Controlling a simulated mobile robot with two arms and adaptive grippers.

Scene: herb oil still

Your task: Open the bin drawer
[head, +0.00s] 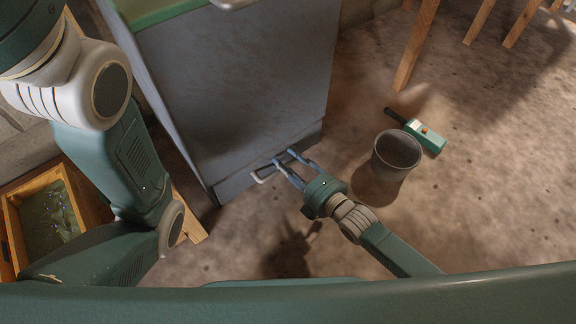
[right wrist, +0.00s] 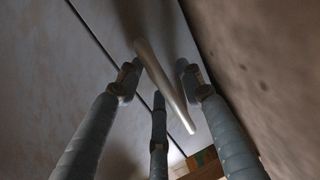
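The bin drawer (head: 231,187) is the low front panel at the foot of the grey cabinet (head: 235,90), and it looks closed. Its pale metal bar handle (head: 262,176) is partly hidden by my right gripper (head: 282,165). In the right wrist view the handle (right wrist: 166,88) runs slantwise between the spread fingers of my right gripper (right wrist: 158,88). The fingers are open, with visible gaps to the bar on both sides. My left arm is at the left of the head view, but its gripper is not visible.
A grey bucket (head: 397,154) stands on the floor right of my right gripper, with a green handheld device (head: 425,136) behind it. A wooden crate of herbs (head: 17,235) is at the left. Wooden legs (head: 416,45) stand at the back. Floor before the drawer is mostly clear.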

